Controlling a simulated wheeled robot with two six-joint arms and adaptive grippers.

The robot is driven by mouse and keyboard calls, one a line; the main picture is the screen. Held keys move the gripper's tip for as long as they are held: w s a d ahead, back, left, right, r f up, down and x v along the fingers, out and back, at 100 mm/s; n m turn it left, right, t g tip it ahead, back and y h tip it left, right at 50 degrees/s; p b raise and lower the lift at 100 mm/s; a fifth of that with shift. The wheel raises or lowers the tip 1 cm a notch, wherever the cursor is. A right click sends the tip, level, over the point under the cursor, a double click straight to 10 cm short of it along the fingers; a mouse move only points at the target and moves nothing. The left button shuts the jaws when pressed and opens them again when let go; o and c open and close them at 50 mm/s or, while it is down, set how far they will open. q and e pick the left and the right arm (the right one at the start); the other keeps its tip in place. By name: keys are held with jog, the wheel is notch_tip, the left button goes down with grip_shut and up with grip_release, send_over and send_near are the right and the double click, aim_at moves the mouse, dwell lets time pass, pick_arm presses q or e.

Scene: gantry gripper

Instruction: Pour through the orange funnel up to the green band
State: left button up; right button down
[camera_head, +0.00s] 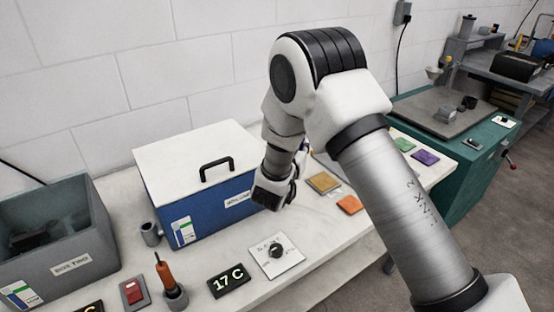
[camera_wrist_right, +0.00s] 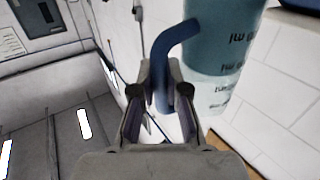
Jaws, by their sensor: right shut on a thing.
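My right gripper (camera_head: 272,192) shows in the head view at the right end of the blue box, partly hidden by its own wrist. In the right wrist view its two fingers (camera_wrist_right: 163,100) are shut on the blue handle (camera_wrist_right: 172,48) of a measuring jug (camera_wrist_right: 232,40). The jug has a teal part and a paler clear part, with "ml" marks that read upside down in this view. I cannot make out the jug in the head view. A small orange-tan funnel-shaped thing (camera_head: 434,72) stands far off at the right. I see no green band. My left gripper is out of view.
The blue box (camera_head: 205,205) with a white lid and a grey bin (camera_head: 100,225) stand on the white bench. A teal cabinet (camera_head: 460,180) stands at right.

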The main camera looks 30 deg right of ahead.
jog(key=shift+r, duration=0.1)
jog(key=shift+f+b, duration=0.35)
jog(key=shift+b, duration=0.2)
jog(key=shift+w+r+p, duration=0.2)
jog(key=shift+p, duration=0.1)
notch_tip(320, 180, up, 5)
jog(key=p, duration=0.3)
jog(key=shift+s+p, duration=0.1)
jog(key=shift+p, duration=0.2)
dwell(0.4)
